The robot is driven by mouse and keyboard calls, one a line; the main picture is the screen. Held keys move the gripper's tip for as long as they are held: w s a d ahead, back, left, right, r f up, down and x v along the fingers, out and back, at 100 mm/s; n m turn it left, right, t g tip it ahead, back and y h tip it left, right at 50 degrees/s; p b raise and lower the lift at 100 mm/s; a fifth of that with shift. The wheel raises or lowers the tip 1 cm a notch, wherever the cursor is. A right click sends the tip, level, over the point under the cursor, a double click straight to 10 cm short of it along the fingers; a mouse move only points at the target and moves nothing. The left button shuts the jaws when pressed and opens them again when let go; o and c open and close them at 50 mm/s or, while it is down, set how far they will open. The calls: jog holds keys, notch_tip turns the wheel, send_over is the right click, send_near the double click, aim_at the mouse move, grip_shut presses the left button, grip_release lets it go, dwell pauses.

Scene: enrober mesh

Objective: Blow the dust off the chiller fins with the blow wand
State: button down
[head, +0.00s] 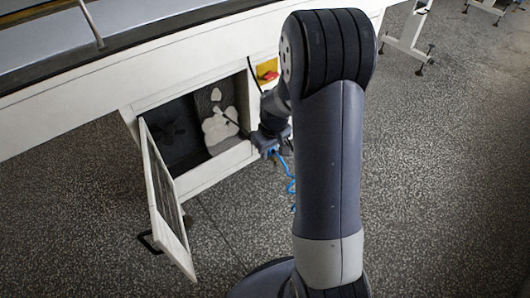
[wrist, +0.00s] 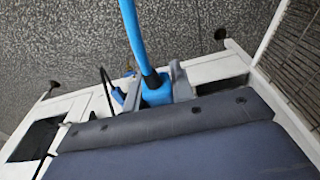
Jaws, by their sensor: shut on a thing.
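My gripper (head: 266,142) is at the right edge of an open cabinet bay, in front of its opening. It is shut on the blow wand, whose blue body (wrist: 156,92) shows between the fingers in the wrist view. The wand's thin dark tube (head: 236,123) points left into the bay. A blue hose (head: 291,184) hangs below the gripper. Inside the bay is the grey face of the chiller fins (head: 207,100). Pale dust (head: 220,131) lies on it in a large lumpy patch, with a smaller patch above. The wand's tip shows near the large patch; whether it touches is unclear.
The bay's door (head: 164,195) stands open at the left, hinged beside the opening. A yellow and red fitting (head: 267,71) is on the white machine right of the bay. A dark belt bed (head: 150,45) runs above. The speckled floor in front is clear.

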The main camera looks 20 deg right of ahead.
jog(key=shift+w+d, duration=0.3)
jog(key=shift+d, duration=0.6)
jog(key=shift+w+d, duration=0.3)
jog(key=shift+d, duration=0.65)
jog(key=shift+w+d, duration=0.3)
jog(key=shift+d, duration=0.6)
